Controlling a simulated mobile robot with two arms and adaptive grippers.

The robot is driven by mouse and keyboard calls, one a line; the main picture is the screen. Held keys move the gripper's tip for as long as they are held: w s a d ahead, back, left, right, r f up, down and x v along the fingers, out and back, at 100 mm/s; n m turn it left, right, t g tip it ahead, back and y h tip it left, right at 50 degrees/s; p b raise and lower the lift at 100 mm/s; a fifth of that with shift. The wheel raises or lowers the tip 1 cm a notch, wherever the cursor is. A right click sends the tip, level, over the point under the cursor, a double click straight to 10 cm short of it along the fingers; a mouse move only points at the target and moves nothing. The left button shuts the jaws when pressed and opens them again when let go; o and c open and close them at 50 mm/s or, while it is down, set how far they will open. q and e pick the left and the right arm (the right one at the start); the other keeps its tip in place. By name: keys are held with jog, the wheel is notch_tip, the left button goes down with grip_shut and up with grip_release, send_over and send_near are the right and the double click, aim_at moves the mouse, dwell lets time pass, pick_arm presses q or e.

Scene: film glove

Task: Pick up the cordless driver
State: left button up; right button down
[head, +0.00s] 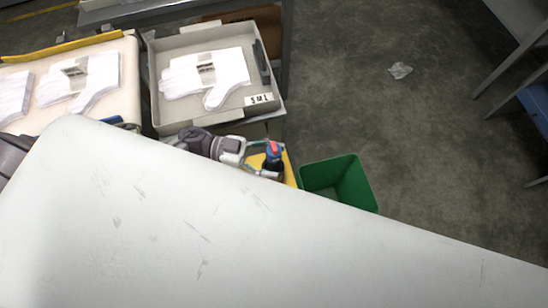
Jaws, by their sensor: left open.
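One finger shows near the driver's upper part and one lower down. I cannot tell whether they touch it. My right gripper is not in view.
A grey tray (159,103) holds a white glove (207,75) and a dark tool (262,62). More white gloves lie on a pale padded surface (127,81) at left. A green bin (350,183) stands right of the driver. A large white surface fills the foreground.

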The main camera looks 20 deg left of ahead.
pick_arm(q)
jog(key=shift+d, duration=0.2)
jog(key=c, duration=1.2)
jog(key=shift+c, duration=0.2)
jog(key=shift+r, duration=0.1)
